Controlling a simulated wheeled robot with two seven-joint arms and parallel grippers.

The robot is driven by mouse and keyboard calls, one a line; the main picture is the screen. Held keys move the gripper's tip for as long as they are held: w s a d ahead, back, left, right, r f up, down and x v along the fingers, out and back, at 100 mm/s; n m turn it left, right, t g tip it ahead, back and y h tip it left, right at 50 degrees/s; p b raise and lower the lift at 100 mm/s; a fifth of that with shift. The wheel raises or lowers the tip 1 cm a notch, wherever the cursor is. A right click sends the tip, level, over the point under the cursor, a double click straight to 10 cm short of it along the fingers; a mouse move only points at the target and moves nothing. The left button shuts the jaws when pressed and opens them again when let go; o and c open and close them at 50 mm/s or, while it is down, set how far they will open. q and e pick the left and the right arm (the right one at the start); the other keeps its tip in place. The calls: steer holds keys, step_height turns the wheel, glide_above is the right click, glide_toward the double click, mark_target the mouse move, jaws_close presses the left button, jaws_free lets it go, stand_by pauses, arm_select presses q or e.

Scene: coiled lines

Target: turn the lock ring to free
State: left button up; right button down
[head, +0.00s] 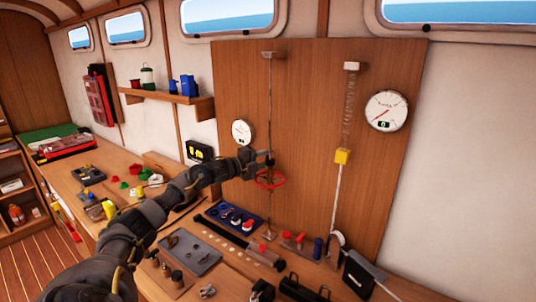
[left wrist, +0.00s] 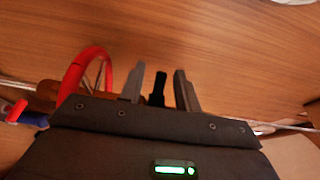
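A red handwheel (head: 270,180) sits on a thin upright rod (head: 269,100) in front of the wooden panel. It also shows as a red loop (left wrist: 85,75) to the left of the fingers in the left wrist view. A small black piece (left wrist: 158,88), perhaps part of the lock ring, stands between the fingers in that view. My left gripper (head: 264,158) is at the rod, just above the handwheel. In the left wrist view its two grey fingers (left wrist: 160,88) are apart, with gaps on both sides of the black piece. My right gripper is not in view.
A smaller gauge (head: 241,132) is behind my left gripper. A blue tray (head: 232,217) and several tools crowd the bench below.

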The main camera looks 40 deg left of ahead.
arm_select(q)
steer(key=shift+w+d, duration=0.15)
steer(key=shift+w, duration=0.3)
jaws_close()
